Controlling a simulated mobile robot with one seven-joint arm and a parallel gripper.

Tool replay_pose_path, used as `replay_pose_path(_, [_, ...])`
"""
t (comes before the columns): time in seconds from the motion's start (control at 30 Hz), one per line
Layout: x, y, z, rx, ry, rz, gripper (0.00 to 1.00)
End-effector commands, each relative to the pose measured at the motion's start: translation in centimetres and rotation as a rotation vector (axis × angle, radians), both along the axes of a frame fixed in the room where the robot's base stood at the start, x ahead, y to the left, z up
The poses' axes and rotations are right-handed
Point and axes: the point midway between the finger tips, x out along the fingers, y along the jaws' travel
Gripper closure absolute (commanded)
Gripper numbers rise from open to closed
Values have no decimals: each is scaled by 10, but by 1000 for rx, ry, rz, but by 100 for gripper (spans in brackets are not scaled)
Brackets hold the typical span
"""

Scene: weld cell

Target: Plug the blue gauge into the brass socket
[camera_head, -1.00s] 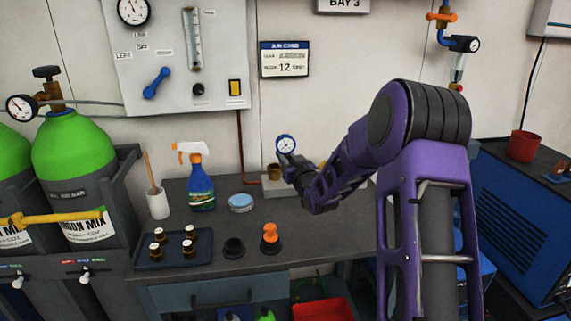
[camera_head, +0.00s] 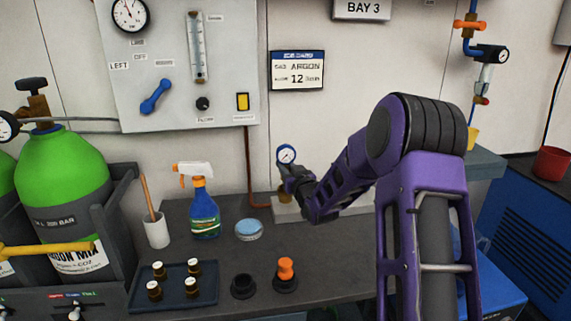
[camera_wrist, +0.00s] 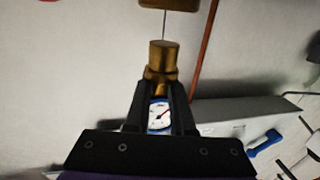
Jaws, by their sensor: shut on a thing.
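The blue gauge (camera_head: 286,155) has a white dial and a blue rim. My gripper (camera_head: 287,170) is shut on it and holds it up in front of the wall, above the bench. In the wrist view the dial (camera_wrist: 159,115) shows between my gripper's fingers (camera_wrist: 163,97), with a brass fitting (camera_wrist: 163,55) beyond their tips. The brass socket (camera_head: 284,197) stands on a pale block at the back of the bench, just below my gripper and partly hidden by it. In the wrist view a brass piece (camera_wrist: 168,4), probably the socket, is cut by the top edge, apart from the fitting.
A reddish pipe (camera_head: 248,165) runs down the wall left of the gauge. A spray bottle (camera_head: 204,213), a blue-lidded tin (camera_head: 249,230), a tray (camera_head: 205,297) of small bottles and an orange-topped piece (camera_head: 285,270) stand on the bench. A wall panel (camera_head: 175,75) is upper left.

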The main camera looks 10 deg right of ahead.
Motion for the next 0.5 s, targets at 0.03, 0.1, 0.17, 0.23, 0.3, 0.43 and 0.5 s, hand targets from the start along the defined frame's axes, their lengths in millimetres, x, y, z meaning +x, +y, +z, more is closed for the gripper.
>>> replay_pose_path(0.03, [0, 0, -7, 0, -1, 0, 100])
replay_pose_path(0.1, [0, 0, -15, 0, -1, 0, 100])
replay_pose_path(0.17, [0, 0, -21, 0, -2, 0, 100])
replay_pose_path(0.23, [0, 0, -28, 0, -1, 0, 100])
replay_pose_path(0.3, [0, 0, -34, 0, -1, 0, 100])
replay_pose_path(0.43, [0, 0, -38, 1, -3, 0, 100])
replay_pose_path(0.5, [0, 0, -38, 0, -4, 0, 100])
